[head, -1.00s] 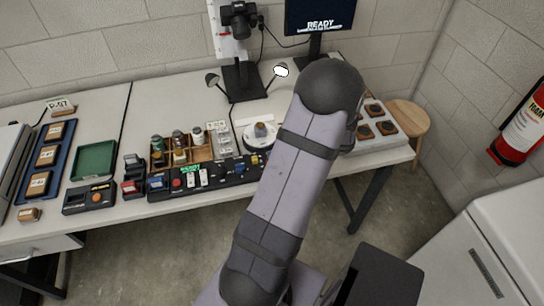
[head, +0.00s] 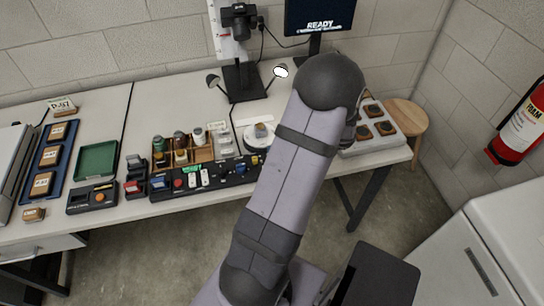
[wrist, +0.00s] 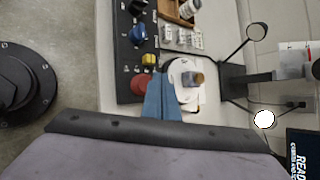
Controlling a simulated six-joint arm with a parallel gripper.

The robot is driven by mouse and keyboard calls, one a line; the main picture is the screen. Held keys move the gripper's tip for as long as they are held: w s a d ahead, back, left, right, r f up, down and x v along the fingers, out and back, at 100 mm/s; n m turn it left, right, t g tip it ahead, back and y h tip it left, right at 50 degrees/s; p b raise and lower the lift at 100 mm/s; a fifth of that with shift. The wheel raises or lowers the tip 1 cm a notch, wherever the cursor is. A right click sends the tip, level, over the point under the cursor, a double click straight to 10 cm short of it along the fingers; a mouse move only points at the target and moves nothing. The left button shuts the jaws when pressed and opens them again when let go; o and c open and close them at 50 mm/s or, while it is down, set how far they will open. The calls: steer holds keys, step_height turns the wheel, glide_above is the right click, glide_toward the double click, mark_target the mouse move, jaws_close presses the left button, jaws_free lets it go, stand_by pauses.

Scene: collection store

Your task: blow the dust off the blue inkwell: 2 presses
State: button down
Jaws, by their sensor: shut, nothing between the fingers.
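A small grey-looking block with a tan top (wrist: 196,78) stands on a round white plate (wrist: 184,66); it also shows in the head view (head: 261,130). It may be the inkwell, but no clear blue shows on it. My gripper (wrist: 160,76) is shut and empty, its blue fingers seen in the wrist view between the control panel and the white plate. In the head view my arm hides the gripper. The black control panel (head: 214,179) carries a red button (wrist: 139,84), a yellow knob (wrist: 149,60) and a blue knob (wrist: 138,34) near the fingers.
A wooden rack of small bottles (head: 170,146) stands behind the panel. A camera stand (head: 244,82) with two lamps is at the back. A green tray (head: 97,160) is left. A pale tray with dark pieces (head: 388,145) is right. The monitor (head: 318,22) reads READY.

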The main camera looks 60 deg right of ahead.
steer(key=shift+r+p, duration=1.4)
steer(key=shift+r, duration=0.75)
stand_by(0.9)
